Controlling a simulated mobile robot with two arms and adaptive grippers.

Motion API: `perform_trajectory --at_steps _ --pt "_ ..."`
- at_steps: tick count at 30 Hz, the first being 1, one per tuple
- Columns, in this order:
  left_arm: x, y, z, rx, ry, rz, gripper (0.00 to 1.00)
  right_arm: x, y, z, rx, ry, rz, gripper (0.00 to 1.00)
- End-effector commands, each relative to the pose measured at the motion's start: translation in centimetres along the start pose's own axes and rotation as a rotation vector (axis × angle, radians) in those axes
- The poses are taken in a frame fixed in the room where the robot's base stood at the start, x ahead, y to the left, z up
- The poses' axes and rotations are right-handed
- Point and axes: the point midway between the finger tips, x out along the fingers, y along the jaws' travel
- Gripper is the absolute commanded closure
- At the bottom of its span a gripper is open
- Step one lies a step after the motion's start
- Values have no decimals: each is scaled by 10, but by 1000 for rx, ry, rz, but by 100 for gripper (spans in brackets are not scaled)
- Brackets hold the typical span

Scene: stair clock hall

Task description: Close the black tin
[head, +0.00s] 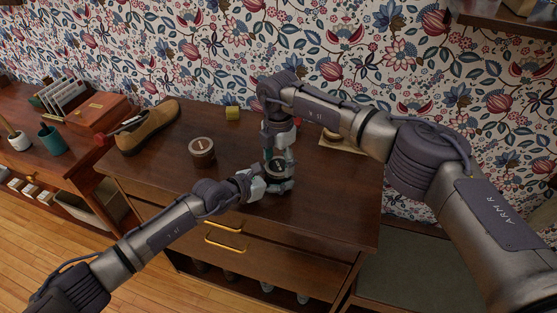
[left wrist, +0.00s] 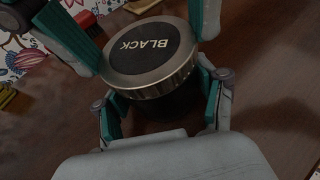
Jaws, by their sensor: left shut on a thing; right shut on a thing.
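The black tin (head: 277,172) stands on the brown dresser top between my two grippers. In the left wrist view its silver-rimmed lid (left wrist: 150,52) shows the word BLACK on a dark top. The tin's dark body (left wrist: 176,102) shows below the lid's rim. My left gripper (left wrist: 165,112) is shut on the tin's body from the front left; it also shows in the head view (head: 268,185). My right gripper (left wrist: 140,28) comes down from above with its fingers on either side of the lid, shut on it. Whether the lid is fully seated cannot be told.
A brown tin (head: 202,149) stands left of the grippers. A brush on a mat (head: 342,140) lies behind my right arm. The dresser's right front (head: 335,205) is clear.

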Motion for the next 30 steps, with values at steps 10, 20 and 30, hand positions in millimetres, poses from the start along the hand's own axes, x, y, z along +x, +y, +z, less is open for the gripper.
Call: perform_trajectory --at_steps 10,20,30 --pt "0 -1 -1 0 2 -1 100 0 0 0 841 2 3 41" --pt "0 -1 -1 0 3 -2 100 0 0 0 1198 3 4 41" --pt "0 -1 -1 0 3 -2 100 0 0 1 1199 3 4 13"
